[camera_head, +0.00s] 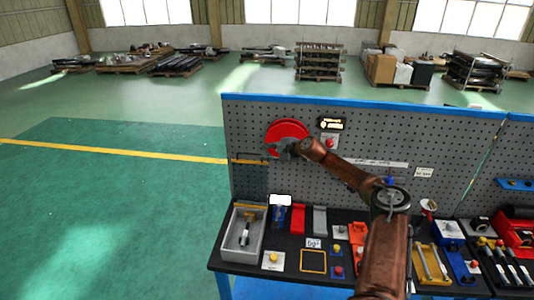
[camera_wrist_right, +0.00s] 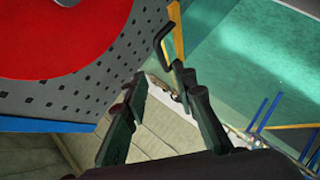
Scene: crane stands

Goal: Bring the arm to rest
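My right arm (camera_head: 385,255) is copper-coloured. It comes up from the bottom of the head view, bends over the bench and reaches left across the pegboard. My right gripper (camera_head: 278,149) is at the lower edge of the red disc (camera_head: 287,130) on the board. In the right wrist view the two dark fingers of this gripper (camera_wrist_right: 158,88) stand apart with nothing seen between them. A dark hook (camera_wrist_right: 163,36) by an orange strip shows just beyond the right finger; whether they touch I cannot tell. My left gripper is in neither view.
The grey pegboard (camera_head: 440,137) stands behind a dark bench. On the bench are a grey tray (camera_head: 228,235) with a tool in it, red and grey blocks, an orange frame (camera_head: 313,272) and several small tools. Green floor to the left is clear. Loaded pallets stand far back.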

